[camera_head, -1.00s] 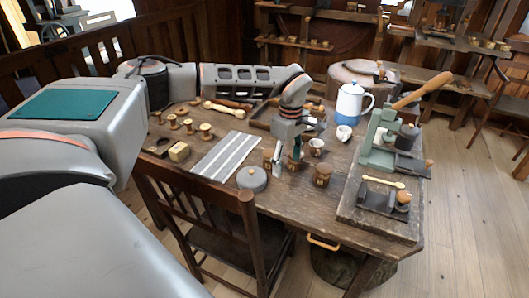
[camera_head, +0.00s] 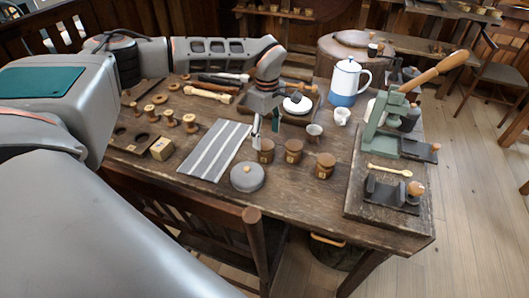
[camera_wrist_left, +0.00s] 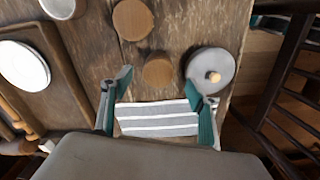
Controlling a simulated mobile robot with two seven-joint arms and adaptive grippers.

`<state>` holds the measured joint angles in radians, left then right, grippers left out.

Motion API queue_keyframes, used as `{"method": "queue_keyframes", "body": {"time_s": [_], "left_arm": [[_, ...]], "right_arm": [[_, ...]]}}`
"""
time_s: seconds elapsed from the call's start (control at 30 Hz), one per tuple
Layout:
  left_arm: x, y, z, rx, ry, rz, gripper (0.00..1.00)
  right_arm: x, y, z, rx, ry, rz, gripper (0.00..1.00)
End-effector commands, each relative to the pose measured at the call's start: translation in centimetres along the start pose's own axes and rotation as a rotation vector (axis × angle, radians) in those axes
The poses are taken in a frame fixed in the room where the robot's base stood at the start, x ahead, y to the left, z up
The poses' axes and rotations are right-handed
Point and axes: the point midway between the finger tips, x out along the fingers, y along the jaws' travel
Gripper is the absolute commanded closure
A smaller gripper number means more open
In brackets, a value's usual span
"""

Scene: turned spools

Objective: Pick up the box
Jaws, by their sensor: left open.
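A small pale wooden box (camera_head: 162,149) with a mark on its front sits near the table's front left edge, left of a grey striped cloth (camera_head: 215,150). My left gripper (camera_head: 266,124) is open and empty above the table, to the right of the box, by the cloth's right edge and wooden canisters. In the left wrist view its two green-tipped fingers (camera_wrist_left: 158,82) stand apart over the cloth (camera_wrist_left: 155,118) and a round wooden canister (camera_wrist_left: 158,69). I cannot make out the box in the wrist view. My right gripper is out of view.
Wooden canisters (camera_head: 325,166) and a round grey lidded pot (camera_head: 247,177) stand near the front edge. Turned spools (camera_head: 190,124) stand near the box. A blue-white pot (camera_head: 346,80) and a green lever press (camera_head: 384,125) are to the right. A chair (camera_head: 255,235) stands in front.

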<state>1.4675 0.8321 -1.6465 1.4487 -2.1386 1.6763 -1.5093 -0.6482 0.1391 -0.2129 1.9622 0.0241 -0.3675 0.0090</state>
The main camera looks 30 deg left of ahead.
Motion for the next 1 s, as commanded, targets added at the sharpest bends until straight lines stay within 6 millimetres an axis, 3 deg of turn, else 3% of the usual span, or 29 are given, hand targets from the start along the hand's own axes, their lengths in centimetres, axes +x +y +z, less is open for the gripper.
{"method": "queue_keyframes", "body": {"time_s": [0.5,0.73,0.77,0.9,1.0], "left_arm": [[5.7,0.1,-0.4,0.0,0.0,-0.001,0.4],[5.9,0.2,-0.5,0.0,0.0,0.001,0.4],[5.9,0.2,-0.5,0.0,0.0,0.001,0.46],[5.9,0.2,-0.5,0.0,0.0,0.001,0.82],[5.9,0.2,-0.5,0.0,0.0,0.001,0.82]], "right_arm": [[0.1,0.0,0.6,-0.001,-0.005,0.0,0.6],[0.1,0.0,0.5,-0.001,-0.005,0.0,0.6],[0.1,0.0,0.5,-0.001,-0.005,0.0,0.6],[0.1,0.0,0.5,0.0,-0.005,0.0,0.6],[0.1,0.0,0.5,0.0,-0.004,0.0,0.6]]}}
